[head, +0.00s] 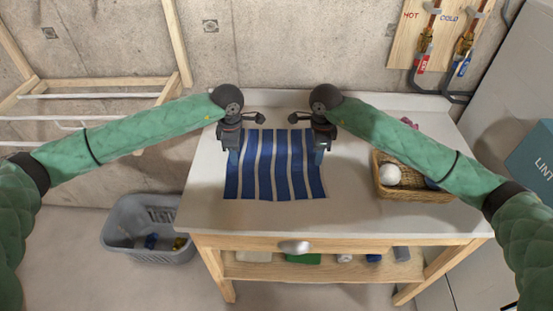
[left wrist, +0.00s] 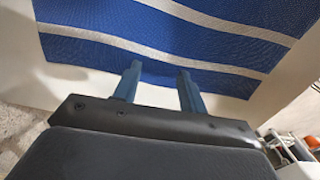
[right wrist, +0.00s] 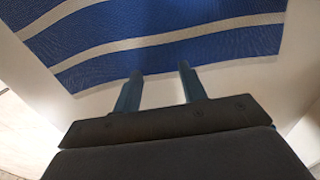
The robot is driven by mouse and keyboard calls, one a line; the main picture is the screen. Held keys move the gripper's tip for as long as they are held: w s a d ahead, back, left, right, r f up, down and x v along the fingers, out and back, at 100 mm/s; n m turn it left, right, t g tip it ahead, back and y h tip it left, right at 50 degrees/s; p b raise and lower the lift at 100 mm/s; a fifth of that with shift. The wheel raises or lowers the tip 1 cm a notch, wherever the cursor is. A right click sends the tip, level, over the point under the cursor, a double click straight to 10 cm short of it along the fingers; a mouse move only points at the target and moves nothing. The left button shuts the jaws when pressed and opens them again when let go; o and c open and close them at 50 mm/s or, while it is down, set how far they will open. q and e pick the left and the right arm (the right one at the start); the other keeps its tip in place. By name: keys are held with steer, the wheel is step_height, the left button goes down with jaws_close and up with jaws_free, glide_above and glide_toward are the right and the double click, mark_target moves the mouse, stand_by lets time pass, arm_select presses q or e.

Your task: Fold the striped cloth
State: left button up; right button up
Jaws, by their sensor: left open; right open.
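The striped cloth (head: 273,180), blue with white stripes, lies spread flat on the white table top. It also shows in the left wrist view (left wrist: 190,35) and the right wrist view (right wrist: 170,45). My left gripper (head: 232,158) is over the cloth's left edge near its far corner; its open fingers (left wrist: 158,88) show against the blue edge band. My right gripper (head: 319,156) is at the cloth's right edge near the far corner; its open fingers (right wrist: 160,90) point at that edge. Both grippers are empty. I cannot tell whether the fingertips touch the cloth.
A wicker basket (head: 415,190) with a white ball stands on the table at the right. The white table top (head: 350,215) is clear in front of the cloth. A grey laundry basket (head: 150,252) is on the floor at the left. A wooden rack (head: 100,85) stands behind.

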arm_select(q)
steer(key=shift+f, duration=0.35)
arm_select(e)
steer(key=shift+f, duration=0.35)
arm_select(q)
steer(key=shift+r, duration=0.1)
arm_select(e)
steer(key=shift+r, duration=0.1)
arm_select(q)
steer(key=shift+c, duration=0.5)
arm_select(e)
steer(key=shift+c, duration=0.5)
arm_select(q)
jaws_close()
arm_select(e)
jaws_close()
arm_select(q)
steer(key=shift+r, duration=0.1)
